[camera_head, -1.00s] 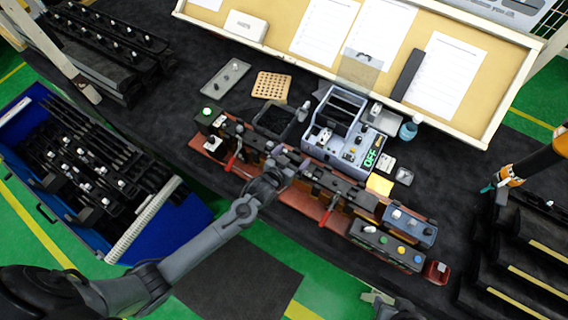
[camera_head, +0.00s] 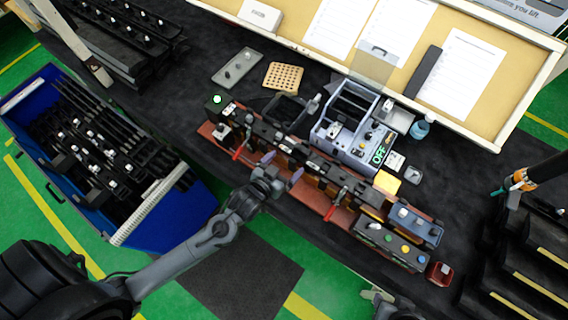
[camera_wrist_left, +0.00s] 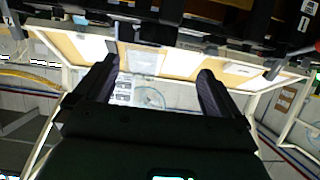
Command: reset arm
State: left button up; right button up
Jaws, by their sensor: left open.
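My left arm comes in from the lower left in the head view. Its gripper (camera_head: 282,167) is open with nothing between the fingers, at the near edge of the long red-based clip fixture (camera_head: 318,200). In the left wrist view the two dark fingers (camera_wrist_left: 158,72) stand wide apart, with only the board behind them. The fixture carries dark blocks, red-handled levers (camera_head: 333,210) and a button box (camera_head: 392,246). Whether the fingers touch the fixture cannot be told.
A grey device with a green display (camera_head: 380,154) stands behind the fixture. A blue bin (camera_head: 190,205) of black strips is at left. A pegged tan plate (camera_head: 284,77) and a grey tray (camera_head: 237,67) lie on the dark table. Black racks (camera_head: 520,270) stand at right.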

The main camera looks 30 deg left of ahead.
pick_arm(q)
jog(key=s+a+r+g+p, duration=0.1)
jog(key=s+r+g+p, duration=0.4)
jog(key=s, duration=0.4)
jog(key=s+a+r+m+g+p, duration=0.1)
jog(key=s+r+g+p, duration=0.4)
jog(key=s+r, duration=0.3)
jog(key=shift+s+y, duration=0.3)
jog(key=shift+s, duration=0.85)
